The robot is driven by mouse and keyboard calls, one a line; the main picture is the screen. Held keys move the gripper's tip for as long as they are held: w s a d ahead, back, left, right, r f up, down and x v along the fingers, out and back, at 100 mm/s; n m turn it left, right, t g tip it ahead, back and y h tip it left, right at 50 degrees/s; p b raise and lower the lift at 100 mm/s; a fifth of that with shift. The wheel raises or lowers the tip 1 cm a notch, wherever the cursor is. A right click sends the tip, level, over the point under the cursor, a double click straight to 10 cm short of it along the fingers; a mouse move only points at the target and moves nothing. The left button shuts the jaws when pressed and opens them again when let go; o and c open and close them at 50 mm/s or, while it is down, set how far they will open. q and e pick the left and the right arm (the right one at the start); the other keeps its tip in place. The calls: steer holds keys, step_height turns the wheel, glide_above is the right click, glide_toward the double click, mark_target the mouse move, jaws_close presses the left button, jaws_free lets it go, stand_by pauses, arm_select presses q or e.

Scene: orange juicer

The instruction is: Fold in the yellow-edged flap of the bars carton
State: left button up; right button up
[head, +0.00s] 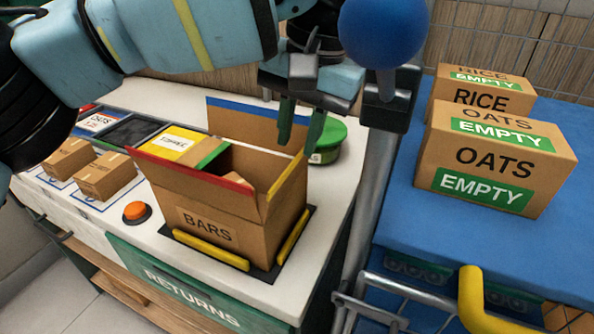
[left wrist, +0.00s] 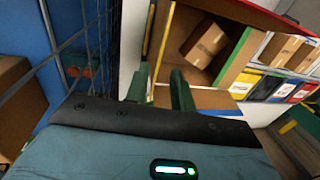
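The bars carton (head: 215,218) stands upright on a black mat, its top flaps raised around the opening. Its yellow-edged flap (head: 287,187) stands up on the right side, and its yellow edge also shows in the left wrist view (left wrist: 166,45). The red-edged flap is at the front, the green-edged flap (head: 212,156) at the left, and the blue-edged flap (head: 240,119) at the back. A small brown box (left wrist: 205,45) lies inside. My left gripper (head: 292,143) hangs above the back right of the carton, its green fingers apart with nothing between them. My right gripper is not in view.
Yellow bars (head: 211,250) border the mat. A green-lidded jar (head: 328,140) stands close behind the carton. An orange button (head: 137,212) and small boxes (head: 105,175) are at left. A grey post with a blue ball (head: 384,30) and a blue table (head: 400,215) with cartons are at right.

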mark_target(291, 169)
arm_select(q)
steer(key=f, duration=0.5)
steer(key=a+f, duration=0.1)
steer(key=f, duration=0.1)
steer(key=shift+w+f, duration=0.2)
steer(key=shift+w, duration=0.05)
jaws_close()
